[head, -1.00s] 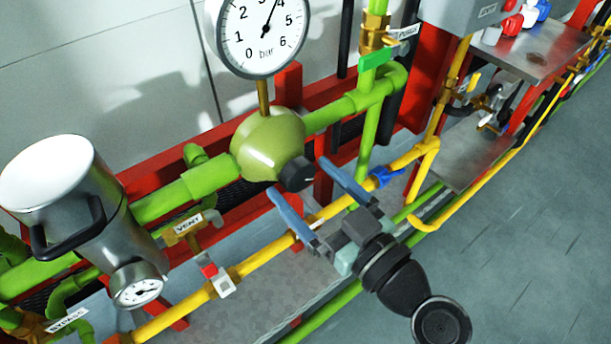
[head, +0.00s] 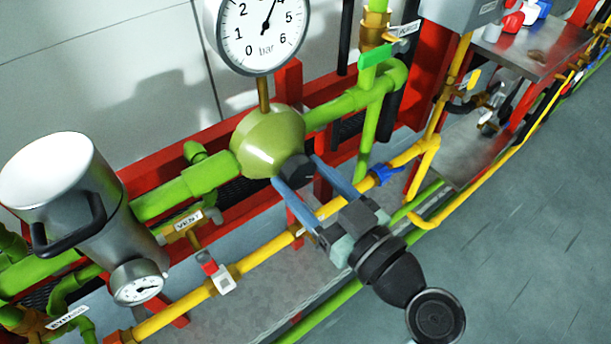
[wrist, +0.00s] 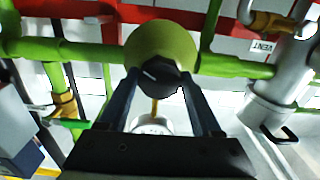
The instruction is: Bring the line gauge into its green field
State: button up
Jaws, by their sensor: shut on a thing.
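The line gauge (head: 258,42) is a white round dial marked in bar up to 6, on a brass stem above the green regulator body (head: 262,140). Its top is cut off. The needle points up and slightly right, below the 4. I cannot make out a green field on the visible part. A black knob (head: 297,168) sticks out of the regulator's front. My gripper (head: 296,172) has its two blue-grey fingers on either side of the knob, shut on it. In the wrist view, the knob (wrist: 158,76) sits between the fingertips, with a pale line on its face.
A steel canister (head: 65,190) with a black handle and a small gauge (head: 138,282) stand at left. A yellow pipe (head: 260,252) runs below my fingers. A VENT valve (head: 188,224) and a green-handled valve (head: 376,56) are nearby. The floor (head: 530,220) at right is clear.

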jog(key=shift+m, duration=0.3)
jog(key=m, duration=0.3)
jog(key=shift+p, duration=0.35)
jog(key=shift+m+p, duration=0.8)
jog(key=shift+m, duration=1.6)
jog(key=o, duration=1.4)
jog(key=shift+s, duration=0.15)
